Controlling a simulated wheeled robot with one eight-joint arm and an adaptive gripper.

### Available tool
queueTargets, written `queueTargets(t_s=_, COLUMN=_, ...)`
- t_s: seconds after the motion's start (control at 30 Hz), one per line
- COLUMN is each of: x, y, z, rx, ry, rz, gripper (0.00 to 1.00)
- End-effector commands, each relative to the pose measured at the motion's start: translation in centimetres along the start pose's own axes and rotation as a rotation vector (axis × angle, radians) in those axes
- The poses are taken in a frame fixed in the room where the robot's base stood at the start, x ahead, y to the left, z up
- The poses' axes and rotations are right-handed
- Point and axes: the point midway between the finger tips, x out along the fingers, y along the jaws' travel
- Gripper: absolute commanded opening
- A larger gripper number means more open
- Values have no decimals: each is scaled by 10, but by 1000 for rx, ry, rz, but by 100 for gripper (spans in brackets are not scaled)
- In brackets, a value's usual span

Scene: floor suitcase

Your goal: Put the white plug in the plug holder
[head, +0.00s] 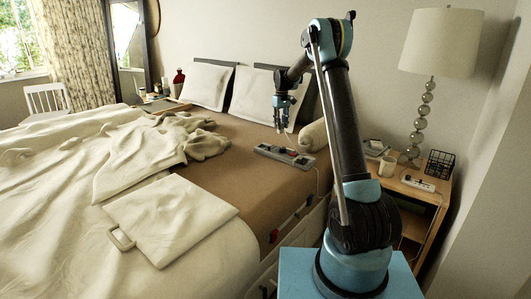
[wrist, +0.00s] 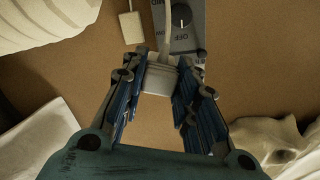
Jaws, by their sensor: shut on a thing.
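My gripper (head: 283,125) hangs over the bed, above a grey box (head: 285,157) with a dark and reddish top. In the wrist view my gripper (wrist: 168,66) is shut on the white plug (wrist: 160,81), with its pale cord running up and away between the fingertips. The grey box (wrist: 185,40), with a round black dial and an OFF label, lies beyond the plug. The plug is too small to make out in the head view. I cannot tell which part is the plug holder.
A small white block with a cord (wrist: 132,27) lies left of the box. A bolster (head: 313,135) and pillows (head: 206,84) stand behind, and rumpled bedding (head: 150,145) lies left.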

Motion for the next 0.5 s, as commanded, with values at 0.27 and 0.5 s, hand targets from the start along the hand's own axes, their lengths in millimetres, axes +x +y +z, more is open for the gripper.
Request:
queueTargets(t_s=0.27, x=6, y=-52, z=-54, rx=-279, ry=0, rz=0, gripper=4)
queueTargets(t_s=0.5, x=12, y=-69, z=-69, rx=-370, ry=0, rz=0, gripper=4)
